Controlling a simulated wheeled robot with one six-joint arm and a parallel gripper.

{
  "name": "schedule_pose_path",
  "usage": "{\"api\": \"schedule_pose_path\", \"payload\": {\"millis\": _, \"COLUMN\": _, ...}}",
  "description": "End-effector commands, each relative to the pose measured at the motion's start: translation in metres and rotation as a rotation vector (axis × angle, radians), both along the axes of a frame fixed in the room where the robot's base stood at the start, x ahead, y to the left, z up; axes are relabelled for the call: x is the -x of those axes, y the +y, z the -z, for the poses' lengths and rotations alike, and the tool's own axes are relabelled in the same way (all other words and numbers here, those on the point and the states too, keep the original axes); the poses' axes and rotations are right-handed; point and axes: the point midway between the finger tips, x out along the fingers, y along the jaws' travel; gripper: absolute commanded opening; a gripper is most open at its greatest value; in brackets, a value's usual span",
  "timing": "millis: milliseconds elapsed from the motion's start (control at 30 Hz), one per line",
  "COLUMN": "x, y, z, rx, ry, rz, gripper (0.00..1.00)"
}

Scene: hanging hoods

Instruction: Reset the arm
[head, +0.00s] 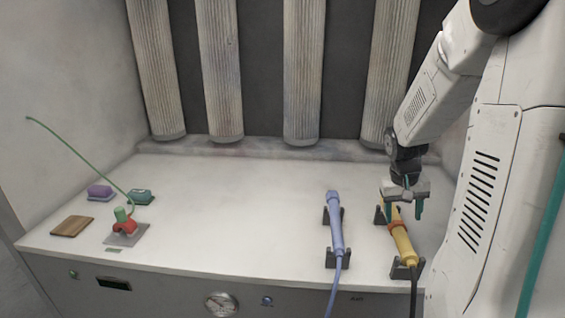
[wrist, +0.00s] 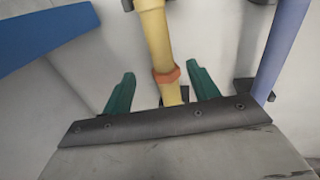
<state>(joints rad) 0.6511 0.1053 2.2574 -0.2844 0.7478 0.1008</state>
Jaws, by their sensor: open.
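My gripper (head: 403,207) is at the right of the white bench, over the far part of a yellow tool (head: 402,244) with an orange band. The yellow tool rests on black holders and has a dark cord at its near end. In the wrist view, my gripper's green fingers (wrist: 157,92) stand apart, one on each side of the yellow tool (wrist: 153,38), with gaps to it. The gripper is open and holds nothing.
A blue-violet tool (head: 336,222) lies on holders left of the yellow one. A red and green device (head: 124,222), a wooden block (head: 72,226), and purple (head: 100,192) and green (head: 141,196) items stand at left. Grey hoods (head: 303,75) hang behind. The bench middle (head: 235,205) is clear.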

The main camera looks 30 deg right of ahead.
Motion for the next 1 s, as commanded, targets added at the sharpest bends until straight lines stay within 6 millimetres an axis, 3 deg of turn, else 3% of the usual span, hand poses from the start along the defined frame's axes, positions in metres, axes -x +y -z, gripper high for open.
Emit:
{"api": "schedule_pose_path", "payload": {"millis": 167, "x": 0.003, "y": 0.002, "z": 0.000, "rx": -0.011, "ry": 0.017, "rz": -0.001, "gripper": 0.60}}
{"api": "schedule_pose_path", "payload": {"millis": 267, "x": 0.020, "y": 0.017, "z": 0.004, "rx": -0.062, "ry": 0.070, "rz": 0.015, "gripper": 0.60}}
{"api": "schedule_pose_path", "payload": {"millis": 567, "x": 0.055, "y": 0.125, "z": -0.055, "rx": -0.146, "ry": 0.091, "rz": -0.087, "gripper": 0.60}}
{"api": "schedule_pose_path", "payload": {"millis": 800, "x": 0.093, "y": 0.218, "z": -0.099, "rx": -0.180, "ry": 0.031, "rz": -0.276, "gripper": 0.60}}
{"api": "schedule_pose_path", "payload": {"millis": 1000, "x": 0.124, "y": 0.268, "z": -0.120, "rx": -0.184, "ry": -0.057, "rz": -0.438, "gripper": 0.60}}
